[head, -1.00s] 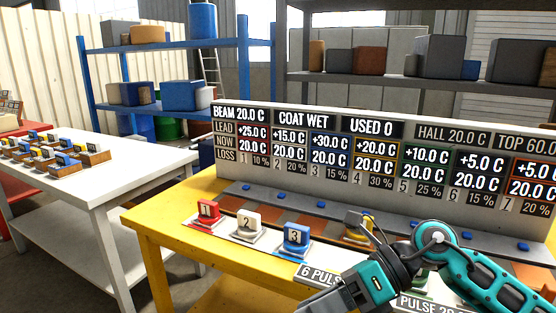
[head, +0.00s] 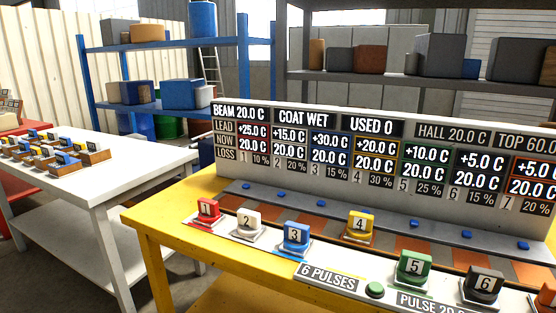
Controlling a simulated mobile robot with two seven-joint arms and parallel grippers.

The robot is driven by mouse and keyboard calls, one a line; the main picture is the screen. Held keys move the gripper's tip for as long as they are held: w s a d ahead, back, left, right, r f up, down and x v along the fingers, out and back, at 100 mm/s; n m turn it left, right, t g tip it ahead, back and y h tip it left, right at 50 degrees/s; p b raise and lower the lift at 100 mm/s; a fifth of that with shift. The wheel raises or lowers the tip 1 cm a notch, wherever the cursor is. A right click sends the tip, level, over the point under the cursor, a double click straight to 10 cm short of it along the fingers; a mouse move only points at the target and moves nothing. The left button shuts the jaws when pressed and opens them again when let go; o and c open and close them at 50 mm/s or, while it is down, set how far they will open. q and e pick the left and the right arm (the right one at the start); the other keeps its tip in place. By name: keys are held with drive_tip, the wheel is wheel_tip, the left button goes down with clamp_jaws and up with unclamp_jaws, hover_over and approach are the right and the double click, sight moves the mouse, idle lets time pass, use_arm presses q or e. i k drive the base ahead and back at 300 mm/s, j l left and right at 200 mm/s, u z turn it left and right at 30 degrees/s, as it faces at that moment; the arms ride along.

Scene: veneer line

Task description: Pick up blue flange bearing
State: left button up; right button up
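A blue flange bearing (head: 296,237) marked 3 stands upright on a pale pad on the yellow table (head: 182,229). To its left are a red bearing (head: 209,213) marked 1 and a white bearing (head: 248,223) marked 2. To its right are a yellow bearing (head: 360,227) marked 4, a green bearing (head: 413,267) marked 5 and a dark grey bearing (head: 484,285) marked 6. Neither of my grippers shows in the head view now.
A display board (head: 400,135) with temperatures stands behind the bearings. A green button (head: 375,290) sits at the front edge beside a "6 PULSES" label (head: 331,276). A white table (head: 118,170) with several small blocks is at the left.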

sight(297, 241)
drive_tip(key=i+j, duration=0.2)
drive_tip(key=i+j+z, duration=0.1)
drive_tip(key=j, duration=0.35)
drive_tip(key=i+j, duration=0.25)
drive_tip(key=i+j+z, duration=0.1)
drive_tip(key=j, duration=0.3)
drive_tip(key=i+j, duration=0.25)
drive_tip(key=j+z, duration=0.05)
drive_tip(key=j, duration=0.05)
